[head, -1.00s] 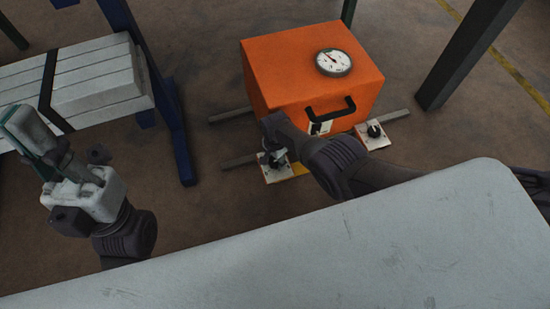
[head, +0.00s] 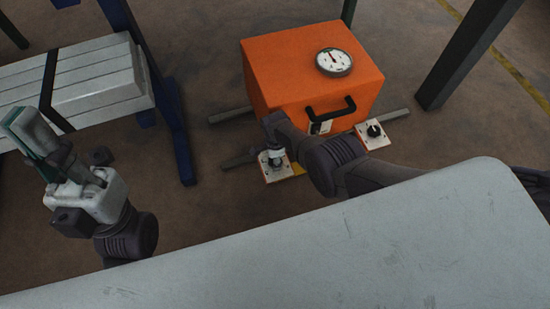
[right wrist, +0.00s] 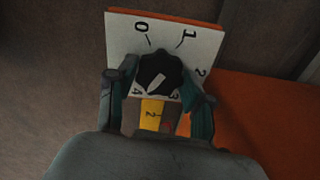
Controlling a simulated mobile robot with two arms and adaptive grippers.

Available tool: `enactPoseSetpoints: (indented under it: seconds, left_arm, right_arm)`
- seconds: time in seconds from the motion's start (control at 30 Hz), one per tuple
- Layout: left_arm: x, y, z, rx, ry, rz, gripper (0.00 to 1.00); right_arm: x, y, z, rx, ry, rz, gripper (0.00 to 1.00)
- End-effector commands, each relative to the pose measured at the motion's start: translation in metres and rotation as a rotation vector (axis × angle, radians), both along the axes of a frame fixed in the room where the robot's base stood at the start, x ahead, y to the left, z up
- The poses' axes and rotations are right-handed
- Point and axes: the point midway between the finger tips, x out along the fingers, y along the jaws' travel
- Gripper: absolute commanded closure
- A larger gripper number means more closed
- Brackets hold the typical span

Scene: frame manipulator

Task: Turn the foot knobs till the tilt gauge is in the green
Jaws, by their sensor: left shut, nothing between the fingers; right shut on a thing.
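The orange box (head: 290,75) stands on the floor with a round white tilt gauge (head: 334,62) on its top; its needle and colours are too small to read surely. The left foot knob is black with a pale pointer (right wrist: 156,78) in the right wrist view, on a white dial plate (right wrist: 185,30) marked with numbers. My right gripper (right wrist: 158,95) has its fingers around this knob, shut on it. The right foot knob (head: 374,130) sits free on its own plate. My left gripper (head: 30,135) is shut and empty, at far left, away from the box.
A pale table or panel edge (head: 330,250) fills the lower front. A rack with white slabs (head: 80,80) and a blue post (head: 165,110) stands at left. A dark post (head: 465,55) rises at right. Bare floor (head: 205,215) lies between.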

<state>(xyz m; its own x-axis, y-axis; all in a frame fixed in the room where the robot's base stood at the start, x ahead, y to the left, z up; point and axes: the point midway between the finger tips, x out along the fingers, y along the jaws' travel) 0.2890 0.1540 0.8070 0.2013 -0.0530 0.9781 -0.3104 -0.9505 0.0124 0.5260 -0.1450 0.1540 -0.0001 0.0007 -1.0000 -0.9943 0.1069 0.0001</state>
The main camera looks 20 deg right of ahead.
Motion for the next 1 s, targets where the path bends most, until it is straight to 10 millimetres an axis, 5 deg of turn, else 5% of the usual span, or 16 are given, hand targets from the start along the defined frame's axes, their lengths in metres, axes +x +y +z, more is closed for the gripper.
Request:
enactPoseSetpoints:
  seconds: [0.4, 0.43, 0.57, 1.0]
  left_arm:
    - [-0.0007, 0.0003, 0.0023, 0.000, -0.008, 0.001, 1.00]
    - [-0.0007, 0.0003, 0.0023, 0.000, -0.008, 0.001, 1.00]
    - [-0.0008, 0.0003, 0.0023, 0.000, -0.008, 0.001, 1.00]
    - [-0.0006, 0.0006, 0.0016, -0.001, -0.005, 0.001, 1.00]
  right_arm:
    - [-0.0013, -0.0018, -0.0006, -0.003, 0.004, -0.006, 0.83]
    - [-0.0012, -0.0019, -0.0006, -0.003, 0.004, -0.006, 0.43]
    - [-0.0010, -0.0015, -0.0005, -0.003, 0.003, -0.006, 0.23]
    - [0.0009, 0.0000, 0.0025, 0.000, -0.001, -0.004, 0.23]
